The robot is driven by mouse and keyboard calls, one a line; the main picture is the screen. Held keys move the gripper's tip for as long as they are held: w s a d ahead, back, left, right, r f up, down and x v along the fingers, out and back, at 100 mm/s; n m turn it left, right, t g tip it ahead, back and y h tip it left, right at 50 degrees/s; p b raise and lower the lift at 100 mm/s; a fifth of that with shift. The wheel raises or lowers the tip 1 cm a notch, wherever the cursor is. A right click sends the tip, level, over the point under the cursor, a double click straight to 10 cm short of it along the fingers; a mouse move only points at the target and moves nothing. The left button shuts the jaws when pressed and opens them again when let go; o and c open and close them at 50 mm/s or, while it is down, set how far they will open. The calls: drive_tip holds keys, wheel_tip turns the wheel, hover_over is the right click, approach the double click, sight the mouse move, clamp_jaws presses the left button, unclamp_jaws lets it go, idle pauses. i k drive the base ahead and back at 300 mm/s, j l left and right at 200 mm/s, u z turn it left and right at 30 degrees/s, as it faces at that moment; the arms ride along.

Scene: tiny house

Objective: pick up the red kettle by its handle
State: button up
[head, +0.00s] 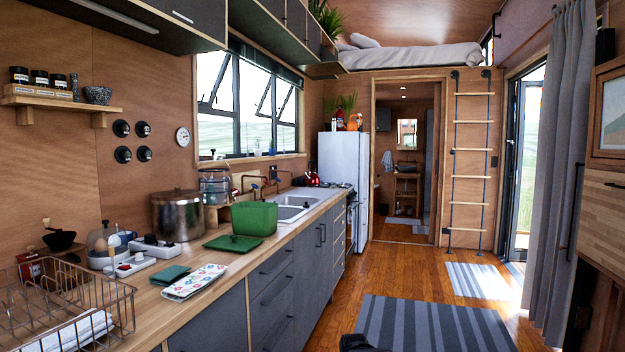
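The red kettle (312,178) is small and far off in the head view. It stands at the far end of the left counter, by the stove and just in front of the white fridge. Its handle is too small to make out clearly. My gripper cannot be made out. A small dark shape shows at the bottom edge of the view, and I cannot tell which part of me it is.
The wooden counter (221,258) runs along the left, with a wire basket (68,312), a green bin (254,219), a steel pot (177,216) and a sink (291,206). The white fridge (343,160) stands beyond. The wooden floor (398,268) with a striped rug (433,325) is clear.

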sight(311, 178)
drive_tip(key=i+l+z, duration=0.55)
drive_tip(key=i, duration=0.2)
drive_tip(key=i+z, duration=0.5)
drive_tip(key=i, duration=3.15)
drive_tip(key=i+u, duration=0.2)
drive_tip(key=i, duration=0.25)
drive_tip(key=i+l+u, duration=0.2)
drive_tip(key=i, duration=0.25)
drive_tip(key=i+l+u, duration=0.15)
drive_tip(key=i, duration=0.25)
drive_tip(key=i+l+u, duration=0.2)
drive_tip(key=i, duration=0.25)
drive_tip(key=i+l+u, duration=0.25)
drive_tip(key=u, duration=0.25)
drive_tip(key=i+l+u, duration=0.35)
drive_tip(key=u, duration=0.15)
drive_tip(key=i+l+u, duration=0.15)
drive_tip(key=l+u, duration=0.35)
drive_tip(key=i+l+u, duration=0.15)
drive_tip(key=l+u, duration=0.3)
